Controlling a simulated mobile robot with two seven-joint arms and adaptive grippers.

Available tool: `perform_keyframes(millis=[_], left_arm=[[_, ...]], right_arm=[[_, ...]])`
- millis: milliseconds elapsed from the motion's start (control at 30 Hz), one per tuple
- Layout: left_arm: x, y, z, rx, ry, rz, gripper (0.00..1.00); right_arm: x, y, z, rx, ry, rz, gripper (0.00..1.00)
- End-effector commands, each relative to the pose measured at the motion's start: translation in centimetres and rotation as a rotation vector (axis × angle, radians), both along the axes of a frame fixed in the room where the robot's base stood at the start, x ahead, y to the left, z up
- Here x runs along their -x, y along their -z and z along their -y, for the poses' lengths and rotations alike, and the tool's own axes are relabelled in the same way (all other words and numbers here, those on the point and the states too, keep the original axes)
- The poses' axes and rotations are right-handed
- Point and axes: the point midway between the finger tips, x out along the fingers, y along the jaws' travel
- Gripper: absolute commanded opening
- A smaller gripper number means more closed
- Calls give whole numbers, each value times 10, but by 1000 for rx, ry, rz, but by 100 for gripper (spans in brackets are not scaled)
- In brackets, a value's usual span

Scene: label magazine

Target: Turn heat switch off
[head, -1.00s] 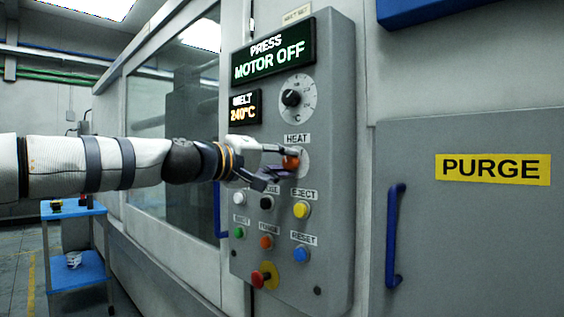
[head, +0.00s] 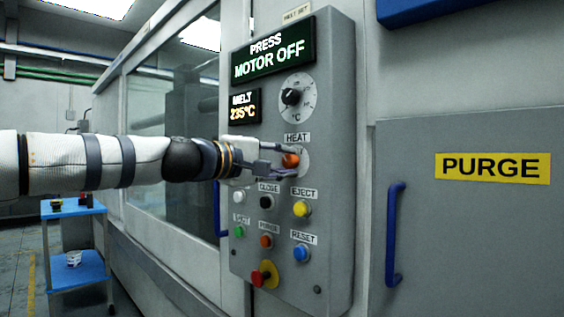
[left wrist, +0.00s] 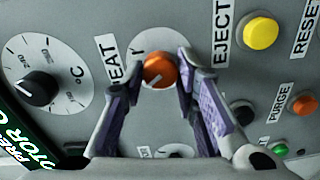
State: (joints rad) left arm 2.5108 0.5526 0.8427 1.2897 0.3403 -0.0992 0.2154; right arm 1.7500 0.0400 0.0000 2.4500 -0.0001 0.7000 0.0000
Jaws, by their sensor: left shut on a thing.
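The heat switch (head: 290,160) is an orange knob under the HEAT label on the grey control panel (head: 335,120). It also shows between my fingertips in the left wrist view (left wrist: 159,69). My left gripper (head: 283,158) is at the knob with its fingers on either side, shut on it. The fingers partly cover the dial plate and its position marks, so I cannot read the switch's setting. The melt display (head: 245,106) reads 235°C. My right gripper is not in view.
Below the switch sit several buttons, including yellow EJECT (head: 301,209), blue RESET (head: 301,253) and a red knob on a yellow plate (head: 265,273). A black temperature dial (head: 297,97) is above. A blue door handle (head: 395,234) stands out at right. A blue cart (head: 75,268) is at left.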

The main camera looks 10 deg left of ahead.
Motion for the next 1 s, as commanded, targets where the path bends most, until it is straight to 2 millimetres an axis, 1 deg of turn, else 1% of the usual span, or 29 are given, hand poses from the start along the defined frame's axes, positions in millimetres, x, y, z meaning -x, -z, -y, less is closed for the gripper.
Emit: perform_keyframes(millis=[100, 133, 167, 200, 467, 567, 667, 800, 900, 1000], left_arm=[[0, 0, 1, -1, 2, -1, 0], [0, 1, 1, -1, 2, -1, 32], [0, 1, 1, -1, 2, -1, 39], [0, 0, 1, -1, 2, -1, 48], [0, 0, 0, 0, 1, 0, 48], [6, -1, -4, 1, -1, 1, 48], [23, -2, -16, 3, -1, 2, 48], [57, -4, -37, 2, 0, 5, 48], [78, -4, -50, 1, 1, 4, 48], [91, -4, -59, 0, 0, 2, 48]], right_arm=[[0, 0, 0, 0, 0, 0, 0], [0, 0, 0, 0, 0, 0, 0], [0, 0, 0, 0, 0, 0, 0], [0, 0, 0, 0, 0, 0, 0], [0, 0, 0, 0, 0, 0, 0], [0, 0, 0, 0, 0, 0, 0], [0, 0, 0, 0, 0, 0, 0], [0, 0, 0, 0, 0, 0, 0], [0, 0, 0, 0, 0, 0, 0], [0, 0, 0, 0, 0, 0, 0]])
